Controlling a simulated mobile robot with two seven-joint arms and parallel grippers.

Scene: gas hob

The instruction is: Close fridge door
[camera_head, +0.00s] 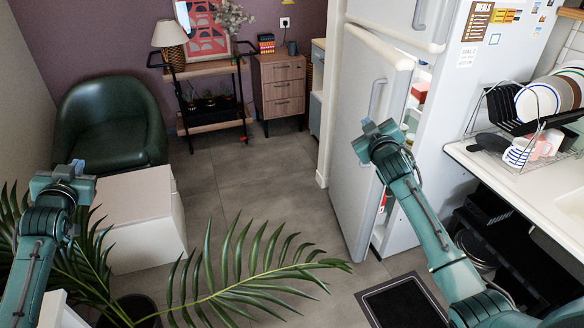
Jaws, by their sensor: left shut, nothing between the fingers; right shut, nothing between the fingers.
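The fridge (438,110) is white and stands at the right of the middle. Its lower door (348,140) is partly open, swung out to the left, with a gap through which shelves and a red item (420,91) show. A grey handle (377,97) is on the door's outer face. My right gripper (373,136) is shut and empty, in front of the door below the handle in the picture; I cannot tell whether it touches the door. My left gripper (62,178) is shut and empty at the far left, away from the fridge.
A counter (500,170) with a dish rack (535,110) stands at the right. A potted palm (230,290) spreads across the lower left, near a white box-like cabinet (140,215) and a green armchair (110,120). A dark mat (403,305) lies before the fridge. The middle floor is clear.

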